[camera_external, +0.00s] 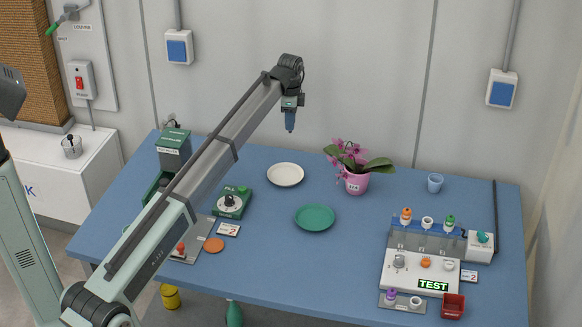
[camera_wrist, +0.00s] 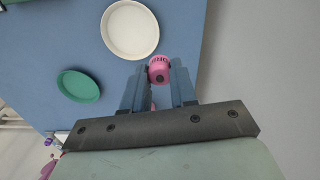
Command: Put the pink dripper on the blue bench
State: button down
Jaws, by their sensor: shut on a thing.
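The pink dripper (camera_wrist: 159,70) is between the two blue-grey fingers of my gripper (camera_wrist: 158,84) in the wrist view. My gripper is shut on it, and its round ridged end shows at the fingertips. In the external view my gripper (camera_external: 290,122) hangs high over the back of the blue bench (camera_external: 275,255), with clear space below it. The dripper cannot be made out in the external view. The bench top also shows in the wrist view (camera_wrist: 60,35).
A white plate (camera_external: 285,174) and a green plate (camera_external: 315,217) lie on the bench. A test station (camera_external: 420,272) fills the right. Boxes stand left. The front middle is clear.

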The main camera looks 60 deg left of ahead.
jog(key=s+a+f+n, duration=0.2)
jog(key=s+a+f, duration=0.2)
jog(key=s+a, duration=0.75)
jog(key=shift+s+d+f, duration=0.2)
jog(key=shift+d+f, duration=0.1)
jog(key=shift+f, duration=1.35)
jog(key=shift+s+d+f, duration=0.25)
jog(key=shift+d+f, duration=0.05)
jog(key=shift+f, duration=1.35)
jog(key=shift+s+d+f, duration=0.2)
jog(key=shift+d+f, duration=0.1)
jog(key=shift+f, duration=1.35)
jog(key=shift+f, duration=0.1)
jog(key=c, duration=0.9)
grip_release()
notch_tip(320, 180, up, 12)
